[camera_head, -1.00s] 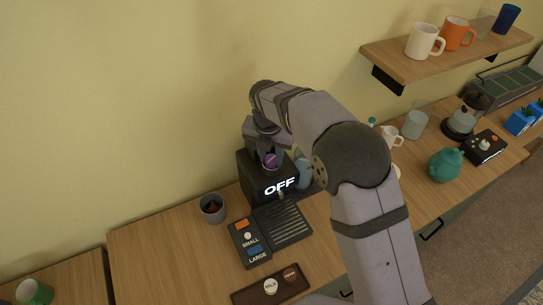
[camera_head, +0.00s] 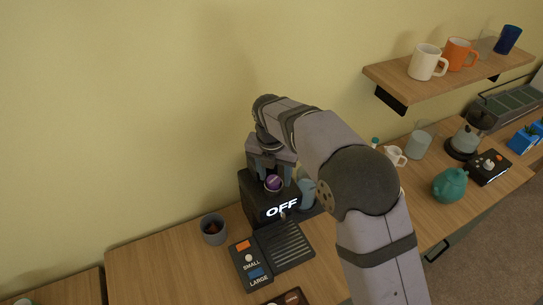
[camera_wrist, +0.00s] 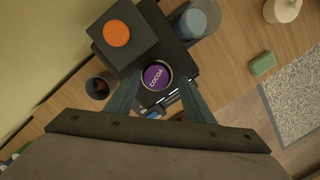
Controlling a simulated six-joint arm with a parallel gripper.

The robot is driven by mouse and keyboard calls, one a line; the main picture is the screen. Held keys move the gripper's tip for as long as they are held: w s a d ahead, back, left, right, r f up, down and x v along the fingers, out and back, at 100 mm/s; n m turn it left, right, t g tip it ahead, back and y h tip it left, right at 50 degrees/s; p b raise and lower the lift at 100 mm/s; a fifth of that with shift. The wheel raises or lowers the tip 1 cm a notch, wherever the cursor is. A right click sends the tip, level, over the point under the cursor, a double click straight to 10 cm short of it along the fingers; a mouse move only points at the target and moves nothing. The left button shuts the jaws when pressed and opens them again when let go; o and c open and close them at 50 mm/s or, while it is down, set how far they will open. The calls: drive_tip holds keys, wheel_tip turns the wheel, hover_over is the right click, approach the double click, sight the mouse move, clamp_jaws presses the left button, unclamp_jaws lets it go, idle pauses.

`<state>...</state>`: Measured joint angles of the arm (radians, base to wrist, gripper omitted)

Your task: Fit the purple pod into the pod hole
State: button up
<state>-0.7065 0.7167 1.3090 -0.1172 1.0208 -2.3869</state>
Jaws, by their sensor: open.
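The purple pod (camera_head: 274,183) is at the top of the black machine (camera_head: 257,207), whose front reads "OFF". In the wrist view the pod (camera_wrist: 157,76) shows a round purple top marked "COCOA" inside a pale rim. It sits at the pod hole; the hole itself is covered by the pod, and I cannot tell how deep the pod is. My gripper (camera_head: 271,170) is over the machine, pointing down. In the wrist view its fingers (camera_wrist: 160,84) are spread, one on each side of the pod, with gaps between.
A raised dark block with an orange disc (camera_wrist: 116,33) stands beside the pod. A blue-grey cup (camera_head: 307,193) is right of the machine. A grey cup (camera_head: 213,229) stands left. A SMALL/LARGE button panel (camera_head: 250,264) lies in front. The wooden counter (camera_head: 165,260) is clear at left.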

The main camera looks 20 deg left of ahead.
wheel_tip(320, 180, up, 11)
drive_tip(key=s+b, duration=0.1)
drive_tip(key=b, duration=0.2)
drive_tip(key=shift+s+a, duration=0.2)
drive_tip(key=shift+s, duration=0.15)
drive_tip(key=shift+d, duration=0.1)
drive_tip(key=s+d+f+m, duration=0.1)
drive_tip(key=d+f+m, duration=0.2)
drive_tip(key=d+m, duration=0.65)
drive_tip(key=s+d+f+m, duration=0.2)
drive_tip(key=d+f+m, duration=0.2)
drive_tip(key=d+m, duration=0.55)
drive_tip(key=s+d+f+m, duration=0.4)
drive_tip(key=s+d+m, duration=0.3)
drive_tip(key=s+m, duration=0.1)
drive_tip(key=s+d+f+m+g, duration=0.1)
drive_tip(key=s+d+f+m, duration=0.3)
drive_tip(key=s+d+m, duration=0.3)
drive_tip(key=shift+s+f+m+g, duration=0.15)
drive_tip(key=shift+s+m+g, duration=0.2)
drive_tip(key=shift+m, duration=0.65)
